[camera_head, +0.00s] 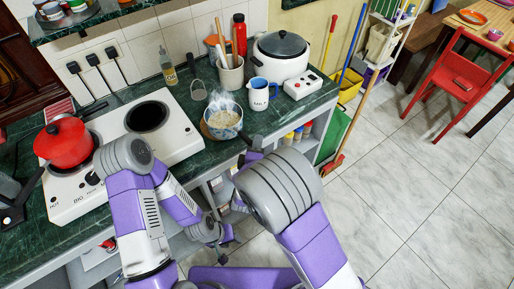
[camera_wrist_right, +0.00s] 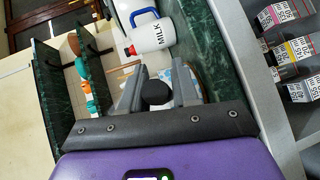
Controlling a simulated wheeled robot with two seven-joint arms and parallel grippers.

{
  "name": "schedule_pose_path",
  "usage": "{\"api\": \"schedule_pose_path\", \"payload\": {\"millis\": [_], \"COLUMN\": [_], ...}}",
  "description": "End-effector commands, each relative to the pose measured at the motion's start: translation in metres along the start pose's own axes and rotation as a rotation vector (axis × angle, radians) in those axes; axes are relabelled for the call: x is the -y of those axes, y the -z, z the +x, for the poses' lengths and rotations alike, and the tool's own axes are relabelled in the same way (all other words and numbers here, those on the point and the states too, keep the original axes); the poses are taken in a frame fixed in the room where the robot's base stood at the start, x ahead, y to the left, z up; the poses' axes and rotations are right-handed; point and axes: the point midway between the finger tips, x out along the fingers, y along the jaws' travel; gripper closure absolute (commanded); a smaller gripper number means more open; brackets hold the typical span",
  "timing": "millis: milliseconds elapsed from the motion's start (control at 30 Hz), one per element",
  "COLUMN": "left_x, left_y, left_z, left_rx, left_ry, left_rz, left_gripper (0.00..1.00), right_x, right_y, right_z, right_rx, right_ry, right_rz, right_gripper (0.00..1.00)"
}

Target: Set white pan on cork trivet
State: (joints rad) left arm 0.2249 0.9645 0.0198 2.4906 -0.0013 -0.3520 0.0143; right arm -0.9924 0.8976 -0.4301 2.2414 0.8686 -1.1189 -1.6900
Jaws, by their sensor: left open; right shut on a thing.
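The white pan (camera_head: 224,118) with a blue pattern holds steaming food near the counter's front edge. A brown rim, which looks like the cork trivet (camera_head: 207,131), shows at its lower left; whether the pan rests on it or is above it I cannot tell. My right gripper (camera_head: 250,153) is at the pan's front right, partly hidden by its arm. In the right wrist view its fingers are shut on the round black end of the pan handle (camera_wrist_right: 155,93). My left gripper (camera_head: 218,233) is open and empty, low in front of the counter.
A milk jug (camera_head: 259,92) stands just right of the pan, a rice cooker (camera_head: 281,58) behind it. A utensil crock (camera_head: 230,75) and oil bottle (camera_head: 168,66) stand behind. A red pot (camera_head: 64,142) sits on the stove (camera_head: 181,139) at left.

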Motion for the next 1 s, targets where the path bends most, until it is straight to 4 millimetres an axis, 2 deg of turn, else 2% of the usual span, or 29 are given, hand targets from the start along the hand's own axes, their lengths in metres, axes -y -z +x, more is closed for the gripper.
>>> {"api": "schedule_pose_path", "payload": {"millis": [267, 300, 467, 767, 867, 1000], "left_x": [0.000, 0.000, 0.000, 0.000, -0.001, -0.003], "left_y": [0.000, 0.000, 0.000, 0.000, 0.000, 0.000], "left_z": [0.000, 0.000, 0.000, -0.001, -0.003, -0.009], "left_rx": [0.000, 0.000, 0.000, 0.000, 0.000, 0.000], "left_ry": [0.000, 0.000, 0.000, 0.000, 0.000, 0.000], "left_rz": [0.000, 0.000, 0.000, 0.000, 0.000, 0.000], "left_gripper": [0.57, 0.57, 0.57, 0.57, 0.57, 0.57], "right_x": [-0.001, 0.002, 0.001, -0.001, -0.001, -0.002], "right_y": [0.001, 0.000, 0.000, 0.000, 0.001, 0.002], "right_z": [0.000, 0.000, 0.000, 0.000, -0.009, -0.033], "right_rx": [-0.001, -0.001, -0.001, -0.001, -0.003, -0.006], "right_ry": [-0.005, 0.002, 0.001, 0.001, 0.002, 0.003], "right_rz": [0.004, -0.002, -0.001, -0.001, -0.003, -0.005], "right_gripper": [1.00, 0.69, 0.45, 0.45, 0.45, 0.45]}}
